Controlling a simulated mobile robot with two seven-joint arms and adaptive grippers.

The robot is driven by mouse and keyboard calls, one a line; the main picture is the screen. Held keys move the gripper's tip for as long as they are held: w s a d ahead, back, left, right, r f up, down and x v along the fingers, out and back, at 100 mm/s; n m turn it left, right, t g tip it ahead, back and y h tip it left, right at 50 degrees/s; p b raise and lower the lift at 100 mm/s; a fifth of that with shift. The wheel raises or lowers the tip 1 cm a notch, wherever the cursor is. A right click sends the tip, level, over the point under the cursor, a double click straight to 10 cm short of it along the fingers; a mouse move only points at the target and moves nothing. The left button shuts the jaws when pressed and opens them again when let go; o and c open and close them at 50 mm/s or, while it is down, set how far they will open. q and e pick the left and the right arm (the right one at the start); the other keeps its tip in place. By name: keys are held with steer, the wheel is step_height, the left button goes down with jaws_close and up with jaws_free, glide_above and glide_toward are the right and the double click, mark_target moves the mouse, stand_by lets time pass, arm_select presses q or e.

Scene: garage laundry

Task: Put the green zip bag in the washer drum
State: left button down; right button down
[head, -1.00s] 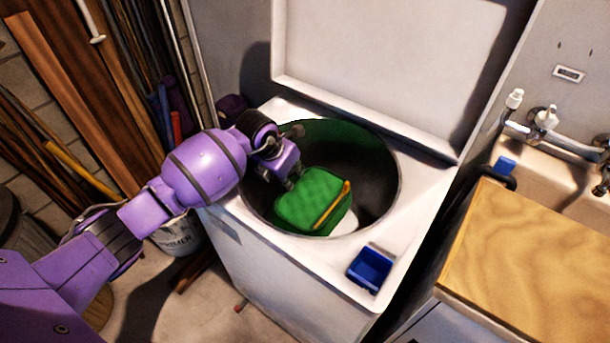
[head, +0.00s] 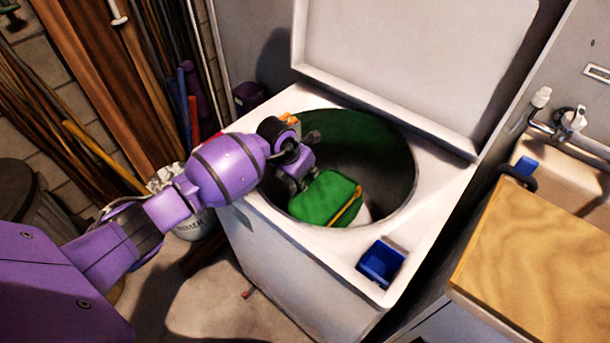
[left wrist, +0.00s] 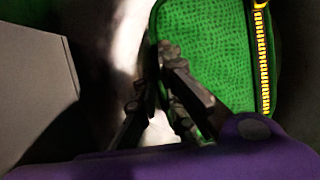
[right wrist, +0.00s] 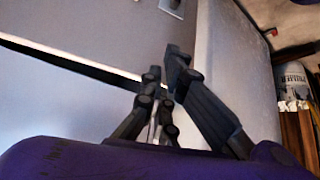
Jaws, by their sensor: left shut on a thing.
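The green zip bag (head: 322,200), with a yellow zip along one edge, is at the mouth of the washer drum (head: 390,165), near its front left. My left gripper (head: 303,184) is shut on the bag's edge and reaches in over the left rim. The bag also shows close up in the left wrist view (left wrist: 215,60), with the zip on the right. I cannot tell whether it touches the drum wall. My right gripper (right wrist: 165,70) shows only in the right wrist view, beside a pale panel; the bag is not seen there.
The washer's lid (head: 400,60) stands open behind the drum. A blue tray (head: 381,263) is set in the washer top at the front right. A wooden board (head: 535,240) and sink lie to the right; a white bucket (head: 190,223) and planks stand left.

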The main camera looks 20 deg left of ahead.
arm_select(q)
steer(key=c, duration=1.9)
jaws_free()
steer(key=shift+o, duration=0.2)
steer(key=shift+f, duration=0.1)
steer(key=shift+r, duration=0.35)
steer(key=p+v, duration=0.1)
steer(key=v, duration=1.1)
steer(key=shift+r+p, duration=0.25)
steer(key=shift+p, duration=0.05)
